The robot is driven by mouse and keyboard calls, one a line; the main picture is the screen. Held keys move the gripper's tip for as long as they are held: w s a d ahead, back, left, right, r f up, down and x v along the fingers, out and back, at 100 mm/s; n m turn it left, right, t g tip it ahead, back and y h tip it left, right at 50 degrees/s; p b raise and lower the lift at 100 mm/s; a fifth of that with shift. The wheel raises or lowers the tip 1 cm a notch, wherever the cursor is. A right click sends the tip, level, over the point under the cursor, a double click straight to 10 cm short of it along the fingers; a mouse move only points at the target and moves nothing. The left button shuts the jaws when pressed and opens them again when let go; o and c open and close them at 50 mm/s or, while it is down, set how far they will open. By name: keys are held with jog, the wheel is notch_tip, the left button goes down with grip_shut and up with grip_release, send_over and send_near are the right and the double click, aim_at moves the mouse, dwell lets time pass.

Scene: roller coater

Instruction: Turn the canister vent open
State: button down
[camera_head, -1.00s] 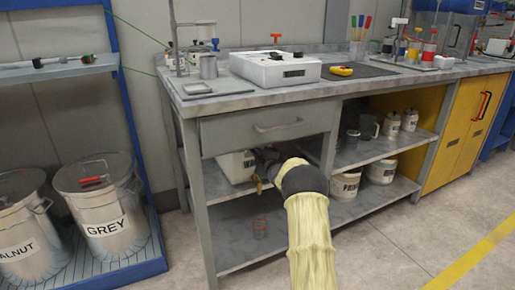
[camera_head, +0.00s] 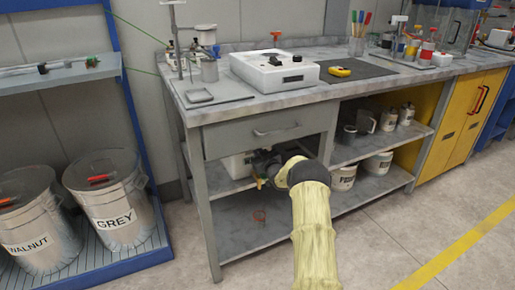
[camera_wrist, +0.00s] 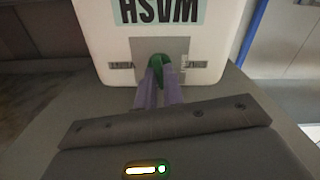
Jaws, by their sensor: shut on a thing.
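The white canister (camera_head: 236,164) stands on the shelf under the bench drawer, partly hidden by my arm and the shelf frame. In the wrist view the canister (camera_wrist: 200,35) appears upside down, with a pale green label. Its green vent (camera_wrist: 158,62) sits on a grey plate between two small markings, too blurred to read. My gripper (camera_wrist: 158,84) is shut on the vent, its two fingers on either side of it. In the head view the gripper is mostly hidden behind my own wrist. The vent does not show clearly there.
The drawer (camera_head: 265,130) is just above my arm, and a table leg (camera_head: 204,215) stands to the left. White pots (camera_head: 343,178) stand right of my arm. Open floor lies in front.

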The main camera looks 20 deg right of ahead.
jog(key=shift+f+m+p, duration=0.15)
jog(key=shift+m+p, duration=0.35)
jog(key=shift+m, duration=0.7)
jog(key=c, duration=1.5)
grip_release()
jog(key=shift+s, duration=0.15)
jog(key=shift+s+r+p, duration=0.2)
jog(key=shift+s+p, duration=0.15)
jog(key=shift+s, duration=0.3)
jog(key=s+p, duration=0.1)
jog(key=s, duration=0.4)
jog(key=s+p, duration=0.1)
jog(key=s, duration=0.4)
jog(key=s+p, duration=0.1)
jog(key=s, duration=0.5)
jog(key=shift+d+f+p, duration=0.1)
jog(key=shift+d+p, duration=0.15)
jog(key=shift+p, duration=0.1)
jog(key=shift+w, duration=0.1)
